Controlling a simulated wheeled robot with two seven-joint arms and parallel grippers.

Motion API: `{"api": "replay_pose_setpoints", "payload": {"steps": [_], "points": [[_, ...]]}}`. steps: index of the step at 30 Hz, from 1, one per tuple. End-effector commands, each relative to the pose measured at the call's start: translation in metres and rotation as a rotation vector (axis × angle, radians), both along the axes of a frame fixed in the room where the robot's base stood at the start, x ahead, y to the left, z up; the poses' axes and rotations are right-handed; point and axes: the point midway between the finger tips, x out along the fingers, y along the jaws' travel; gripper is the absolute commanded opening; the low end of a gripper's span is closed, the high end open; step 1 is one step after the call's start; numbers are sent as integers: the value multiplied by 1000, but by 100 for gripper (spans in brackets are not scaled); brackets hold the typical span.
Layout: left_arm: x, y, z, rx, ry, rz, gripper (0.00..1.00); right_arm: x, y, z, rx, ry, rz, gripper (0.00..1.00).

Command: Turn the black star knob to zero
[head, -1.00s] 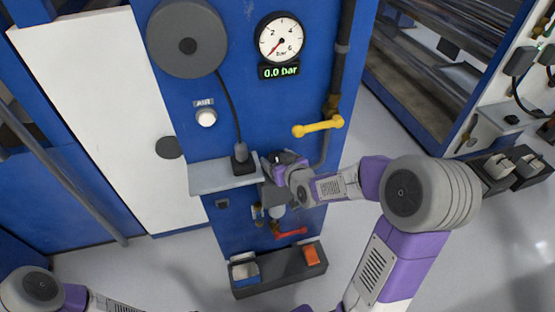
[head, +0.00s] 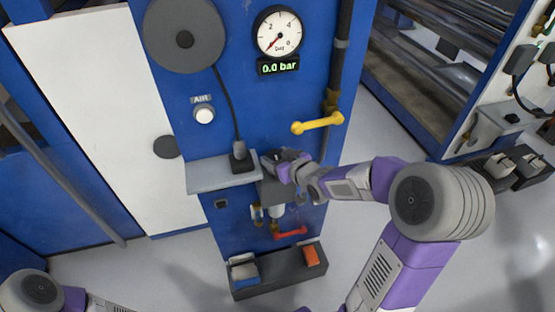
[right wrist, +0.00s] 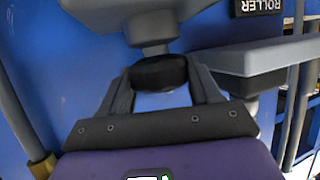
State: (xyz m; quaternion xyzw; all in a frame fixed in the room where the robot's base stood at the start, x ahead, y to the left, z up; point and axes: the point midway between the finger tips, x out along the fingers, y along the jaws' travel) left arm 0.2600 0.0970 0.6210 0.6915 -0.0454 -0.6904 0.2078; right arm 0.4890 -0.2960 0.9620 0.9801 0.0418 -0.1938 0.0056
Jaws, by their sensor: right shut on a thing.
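The black star knob (right wrist: 158,72) shows in the right wrist view, between the two fingers of my right gripper (right wrist: 160,82), which is shut on it. A grey fitting is at the knob's far side. In the head view my right gripper (head: 279,163) is at the front of the blue panel, beside the grey shelf, and it hides most of the knob. The round gauge (head: 279,33) has its red needle at the lower left, and the display (head: 278,67) under it reads 0.0 bar. My left gripper is out of view; only part of that arm shows.
A yellow lever (head: 317,123) sits above and right of my right gripper. A red lever (head: 290,233) is below it. The grey shelf (head: 222,175) with a black plug device (head: 239,158) is just left. A dark pedal box (head: 278,272) stands on the floor.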

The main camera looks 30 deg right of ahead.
Motion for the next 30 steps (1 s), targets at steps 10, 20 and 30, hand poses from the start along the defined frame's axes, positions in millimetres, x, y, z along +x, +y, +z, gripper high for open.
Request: {"api": "replay_pose_setpoints", "payload": {"steps": [10, 20, 30], "points": [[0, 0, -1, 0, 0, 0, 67, 2, 2, 3, -6, -6, 15, 32], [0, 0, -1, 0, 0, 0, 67, 1, 1, 1, -6, -2, 12, 71], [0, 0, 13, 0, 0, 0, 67, -37, -4, 21, -7, -5, 9, 71]]}}
